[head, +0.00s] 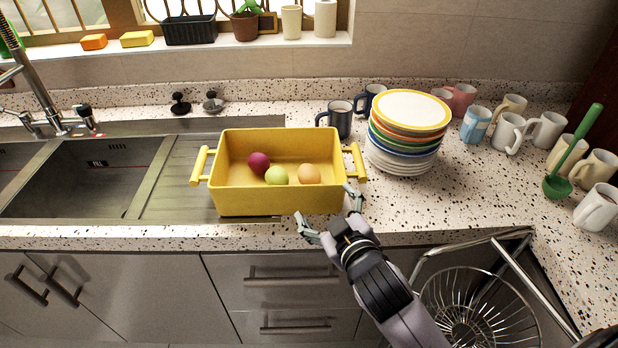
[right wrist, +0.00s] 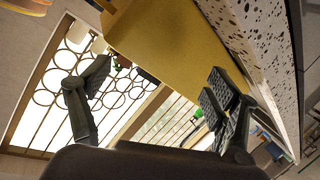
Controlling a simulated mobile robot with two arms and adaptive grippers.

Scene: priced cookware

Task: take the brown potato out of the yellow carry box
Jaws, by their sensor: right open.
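The yellow carry box (head: 272,203) stands on the counter at the right edge of the sink's drainboard, and its wall fills the upper middle of the right wrist view (right wrist: 180,45). Inside lie three round items: a dark red-purple one (head: 259,163), a light green one (head: 277,176) and an orange-tan one (head: 309,174). The orange-tan one is the closest to a brown potato, but I cannot tell for sure. My right gripper (head: 324,202) is open and empty, at the box's front right corner, with its fingers spread. My left gripper is not in view.
A stack of plates (head: 405,135) stands just right of the box. Dark mugs (head: 340,117) are behind it, and several light mugs (head: 508,130) stand farther right. The sink (head: 85,178) is at left. A wire basket (head: 475,305) sits below the counter at right.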

